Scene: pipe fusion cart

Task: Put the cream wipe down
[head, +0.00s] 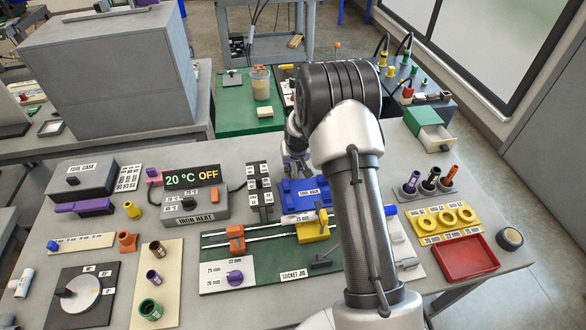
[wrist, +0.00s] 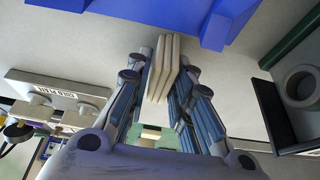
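The cream wipe (wrist: 163,68) is a folded, layered pad in the wrist view. It stands between the fingertips of my gripper (wrist: 166,72), which is shut on it. A pale grey table surface shows beyond it, with a blue block (wrist: 160,12) at the top of the picture. In the head view my gripper (head: 296,158) hangs above the table behind the blue block (head: 300,188), partly covered by my arm. The wipe cannot be made out there. I cannot tell its height above the table.
The green jig (head: 215,278) is in front. A red tray (head: 467,258) and yellow ring holder (head: 447,220) are at right. Behind is a green surface (head: 235,122).

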